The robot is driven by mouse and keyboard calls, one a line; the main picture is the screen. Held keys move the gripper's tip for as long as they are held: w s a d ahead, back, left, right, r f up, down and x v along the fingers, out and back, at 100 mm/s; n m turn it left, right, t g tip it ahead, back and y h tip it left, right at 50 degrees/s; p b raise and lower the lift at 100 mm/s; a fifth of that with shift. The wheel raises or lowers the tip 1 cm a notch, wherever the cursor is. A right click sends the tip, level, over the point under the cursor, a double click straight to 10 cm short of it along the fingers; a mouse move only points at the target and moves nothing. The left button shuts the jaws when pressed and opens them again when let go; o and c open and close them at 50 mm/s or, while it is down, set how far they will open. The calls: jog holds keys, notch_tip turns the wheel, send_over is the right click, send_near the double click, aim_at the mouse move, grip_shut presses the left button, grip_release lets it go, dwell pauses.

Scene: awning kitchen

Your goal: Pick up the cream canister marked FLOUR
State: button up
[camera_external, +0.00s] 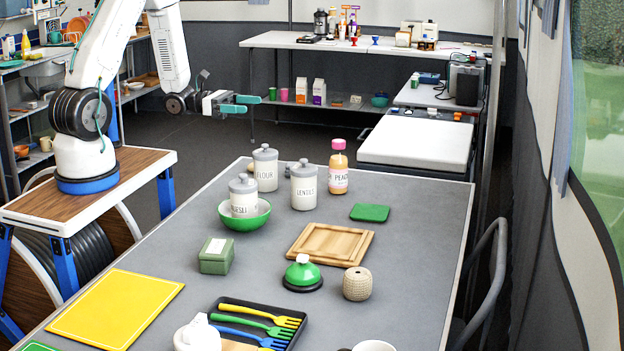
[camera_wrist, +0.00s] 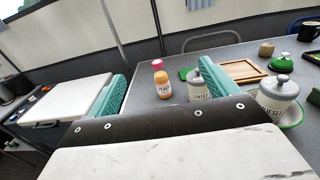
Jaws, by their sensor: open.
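The cream canister marked FLOUR (camera_external: 265,172), with a grey knobbed lid, stands upright at the far left of the grey table in the external view. The similar LENTILS canister (camera_external: 304,188) stands to its right. The MUESLI canister (camera_external: 243,197) sits in a green bowl (camera_external: 257,221) in front of it. My gripper (camera_external: 241,104), with teal fingers, is open and empty, above and behind the FLOUR canister, clear of it. In the wrist view the gripper (camera_wrist: 163,72) shows LENTILS (camera_wrist: 197,88) partly behind its right finger and MUESLI (camera_wrist: 272,101) farther right. I cannot make out FLOUR there.
A peach bottle (camera_external: 338,170) with a pink cap stands right of LENTILS. A green box (camera_external: 216,256), wooden board (camera_external: 330,244) and green-lidded dish (camera_external: 303,273) lie nearer. A chair (camera_external: 485,270) is at the right edge. The table's far right is mostly clear.

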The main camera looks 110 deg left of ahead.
send_near(276, 159)
jog(key=shift+w+a+f, duration=0.1)
jog(key=shift+w+a, duration=0.25)
jog(key=shift+w+f, duration=0.1)
jog(key=shift+w, duration=0.15)
jog(key=w, duration=0.7)
jog(key=shift+w+d+r, duration=0.1)
jog(key=shift+w+r, duration=0.05)
jog(key=shift+r, duration=0.05)
jog(key=c, duration=1.2)
